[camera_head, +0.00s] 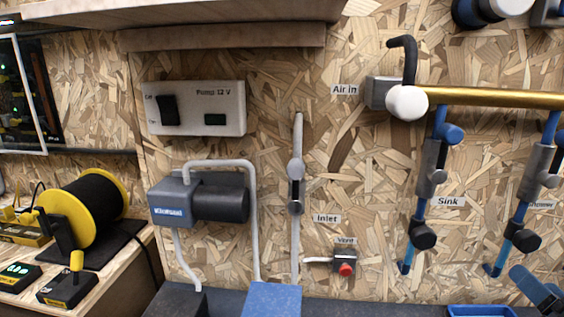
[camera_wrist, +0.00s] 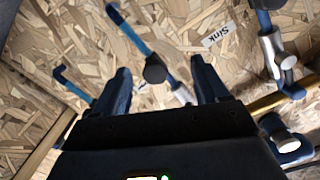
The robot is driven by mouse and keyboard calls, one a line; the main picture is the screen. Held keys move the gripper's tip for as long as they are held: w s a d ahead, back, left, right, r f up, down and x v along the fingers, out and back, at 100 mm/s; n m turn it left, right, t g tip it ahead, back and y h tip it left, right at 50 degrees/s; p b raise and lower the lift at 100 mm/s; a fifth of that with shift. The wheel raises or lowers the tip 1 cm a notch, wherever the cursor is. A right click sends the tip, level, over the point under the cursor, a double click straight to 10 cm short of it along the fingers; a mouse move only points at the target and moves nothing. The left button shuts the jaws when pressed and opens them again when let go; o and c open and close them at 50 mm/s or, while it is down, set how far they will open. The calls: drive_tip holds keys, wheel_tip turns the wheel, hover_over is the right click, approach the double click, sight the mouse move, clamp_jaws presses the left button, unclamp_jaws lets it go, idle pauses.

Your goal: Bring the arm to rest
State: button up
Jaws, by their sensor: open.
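My gripper (camera_wrist: 161,72) shows in the wrist view, with its two dark blue fingers apart. A blue pipe with a black round knob (camera_wrist: 155,70) appears in the gap between them, against the chipboard wall. Nothing is clearly held, and I cannot tell how far the knob is from the fingers. In the head view, a blue and dark part at the bottom right corner is cut off by the frame; I cannot tell whether it is mine.
The chipboard wall carries a brass pipe (camera_head: 490,98), a Sink branch with a black knob (camera_head: 423,235), a pump switch panel (camera_head: 196,108), a pump (camera_head: 220,199) and a red vent button (camera_head: 346,269). A yellow cable reel (camera_head: 88,207) stands left. A blue tray (camera_head: 482,311) lies below.

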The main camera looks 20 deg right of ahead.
drive_tip(key=s+a+f+n+y+p, duration=0.2)
drive_tip(key=a+n, duration=0.1)
drive_tip(key=a, duration=0.5)
drive_tip(key=s+a+f+n+y+p, duration=0.1)
drive_tip(key=s+a+f+n, duration=0.1)
drive_tip(key=a, duration=0.6)
drive_tip(key=s+a+r+n+y+p, duration=0.1)
drive_tip(key=s+a+r+n+y, duration=0.1)
drive_tip(key=s+a, duration=0.3)
drive_tip(key=s+a+r+n+y+p, duration=0.2)
drive_tip(key=s+a, duration=0.4)
drive_tip(key=a, duration=0.4)
drive_tip(key=n+y, duration=0.1)
drive_tip(key=n, duration=0.1)
drive_tip(key=shift+r+n+y, duration=0.3)
drive_tip(key=shift+r, duration=0.05)
drive_tip(key=shift+a, duration=0.1)
drive_tip(key=shift+c, duration=0.3)
